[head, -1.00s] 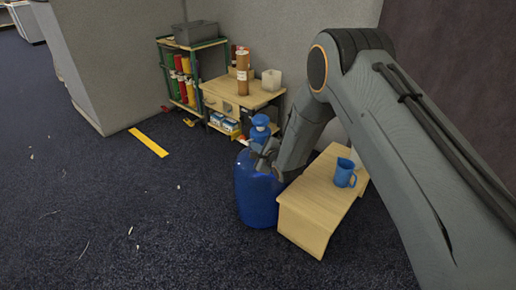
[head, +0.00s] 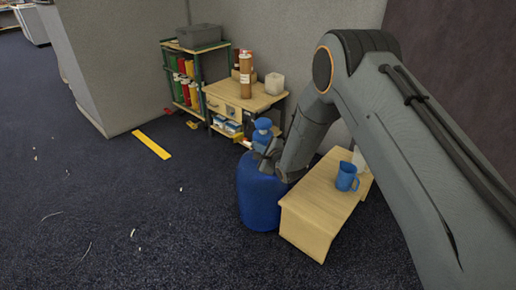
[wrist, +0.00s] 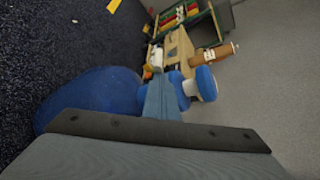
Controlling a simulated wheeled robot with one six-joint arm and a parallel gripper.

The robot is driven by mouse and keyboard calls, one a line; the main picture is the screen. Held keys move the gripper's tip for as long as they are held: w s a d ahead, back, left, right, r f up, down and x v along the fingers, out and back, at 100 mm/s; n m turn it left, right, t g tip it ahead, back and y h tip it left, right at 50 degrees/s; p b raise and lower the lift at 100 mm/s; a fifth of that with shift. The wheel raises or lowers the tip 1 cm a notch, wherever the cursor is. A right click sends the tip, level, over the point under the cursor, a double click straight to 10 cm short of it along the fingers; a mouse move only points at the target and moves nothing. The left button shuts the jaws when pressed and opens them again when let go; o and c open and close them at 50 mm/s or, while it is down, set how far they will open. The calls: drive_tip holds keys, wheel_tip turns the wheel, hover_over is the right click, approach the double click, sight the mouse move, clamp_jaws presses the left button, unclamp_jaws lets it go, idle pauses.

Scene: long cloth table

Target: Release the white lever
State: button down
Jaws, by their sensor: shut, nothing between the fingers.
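My gripper (head: 262,155) is shut and empty over the top of a large blue barrel (head: 260,198), close to a smaller blue item (head: 262,130). In the wrist view my gripper (wrist: 160,80) points past the blue barrel (wrist: 85,98), and the blue item (wrist: 204,82) with a white band lies just right of the fingers. I cannot make out a white lever for certain; the white band (wrist: 189,88) is small and partly hidden. Whether the fingers touch the blue item cannot be told.
A low wooden table (head: 312,208) with a blue mug (head: 346,177) stands right of the barrel, under my arm. Behind are a wooden cabinet (head: 245,104) bearing a brown cylinder (head: 246,83) and a green shelf rack (head: 196,70). Dark carpet to the left is mostly free.

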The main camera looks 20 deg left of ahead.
drive_tip(key=shift+a+r, duration=0.1)
drive_tip(key=shift+r, duration=0.1)
drive_tip(key=shift+r+p, duration=0.5)
drive_tip(key=shift+r, duration=0.25)
drive_tip(key=shift+a, duration=0.15)
wheel_tip(320, 180, down, 4)
drive_tip(key=d+b, duration=0.1)
drive_tip(key=b, duration=0.1)
drive_tip(key=s+d+r+p, duration=0.1)
drive_tip(key=s+d+r, duration=0.2)
drive_tip(key=d, duration=0.5)
drive_tip(key=shift+s+d+r, duration=0.15)
drive_tip(key=shift+d+r, duration=0.15)
drive_tip(key=shift+r, duration=0.5)
